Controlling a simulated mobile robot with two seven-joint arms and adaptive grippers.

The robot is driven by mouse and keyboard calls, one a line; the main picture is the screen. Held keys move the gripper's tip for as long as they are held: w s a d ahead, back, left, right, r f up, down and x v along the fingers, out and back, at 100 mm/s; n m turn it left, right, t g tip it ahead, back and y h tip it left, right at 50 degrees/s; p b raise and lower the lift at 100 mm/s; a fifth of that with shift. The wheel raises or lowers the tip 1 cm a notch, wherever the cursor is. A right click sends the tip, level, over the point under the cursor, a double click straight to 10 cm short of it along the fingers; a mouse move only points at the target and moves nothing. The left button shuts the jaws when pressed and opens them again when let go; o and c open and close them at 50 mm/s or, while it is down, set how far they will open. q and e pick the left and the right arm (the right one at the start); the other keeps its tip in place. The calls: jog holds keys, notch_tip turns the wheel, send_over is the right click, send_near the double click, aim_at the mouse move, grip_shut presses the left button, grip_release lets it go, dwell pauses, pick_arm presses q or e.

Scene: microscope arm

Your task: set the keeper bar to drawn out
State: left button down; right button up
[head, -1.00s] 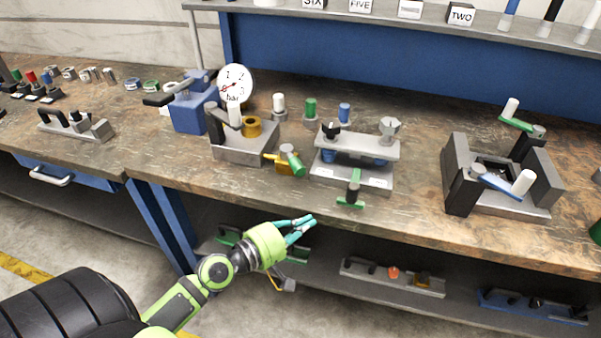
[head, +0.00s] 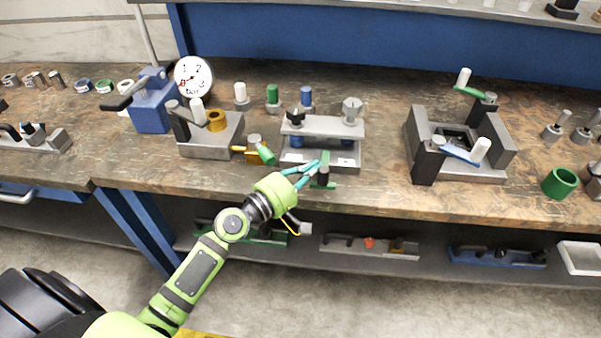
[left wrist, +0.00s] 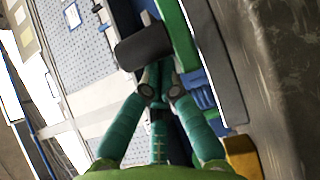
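The bar I take for the keeper bar is the green bar (head: 325,158) with a dark knob at the front of the middle grey fixture (head: 347,168), near the bench's front edge. The left wrist view shows a green bar (left wrist: 178,35) and a dark rounded knob (left wrist: 143,45) close ahead. My left gripper (head: 316,168) has its teal fingers right at this bar. In the left wrist view its fingers (left wrist: 160,78) converge beside and partly behind the knob. Their tips are hidden, so I cannot tell whether they grip it. My right gripper is out of view.
A grey block with a brass ring (head: 216,119) and a blue gauge stand (head: 153,112) are further left. A grey frame with cranks (head: 512,145) stands right. A lower shelf (head: 300,262) runs below.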

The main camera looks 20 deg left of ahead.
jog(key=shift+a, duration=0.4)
